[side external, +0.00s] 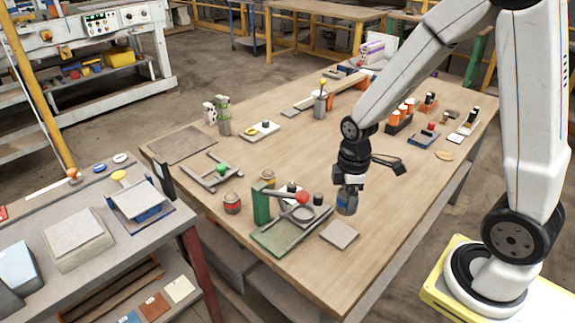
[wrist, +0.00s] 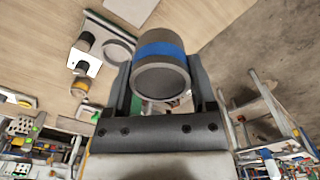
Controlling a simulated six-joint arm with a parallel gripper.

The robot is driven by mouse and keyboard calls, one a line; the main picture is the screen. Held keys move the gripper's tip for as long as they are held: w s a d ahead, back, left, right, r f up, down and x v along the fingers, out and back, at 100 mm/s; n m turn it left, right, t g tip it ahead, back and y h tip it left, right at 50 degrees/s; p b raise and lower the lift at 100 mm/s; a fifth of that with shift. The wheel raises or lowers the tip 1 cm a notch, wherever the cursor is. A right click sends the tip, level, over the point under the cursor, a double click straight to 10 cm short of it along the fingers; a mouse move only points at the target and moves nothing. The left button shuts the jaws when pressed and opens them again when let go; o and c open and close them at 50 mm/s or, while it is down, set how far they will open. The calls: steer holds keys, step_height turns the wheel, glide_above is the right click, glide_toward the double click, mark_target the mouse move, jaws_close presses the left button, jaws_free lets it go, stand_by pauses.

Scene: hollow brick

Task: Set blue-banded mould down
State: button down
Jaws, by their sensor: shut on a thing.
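The blue-banded mould (side external: 347,200) is a grey hollow cylinder with a blue band round it. My gripper (side external: 348,184) is shut on it, over the wooden table (side external: 400,190) near its front right edge. In the wrist view the mould (wrist: 161,66) sits between the two fingers of my gripper (wrist: 163,92), with its open round end facing the camera. I cannot tell whether its underside touches the table. A flat grey square plate (side external: 340,234) lies on the table just in front of it.
Left of the mould stands a green fixture (side external: 262,207) with a grey ring (side external: 302,213) and a red ball. A rack of orange-topped bottles (side external: 399,121) is further back. Table right of the plate is clear.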

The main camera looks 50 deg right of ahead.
glide_above(339, 233)
steer(key=shift+f, duration=3.05)
steer(key=shift+f, duration=0.15)
steer(key=shift+f, duration=2.05)
steer(key=shift+f, duration=1.8)
steer(key=shift+f, duration=0.1)
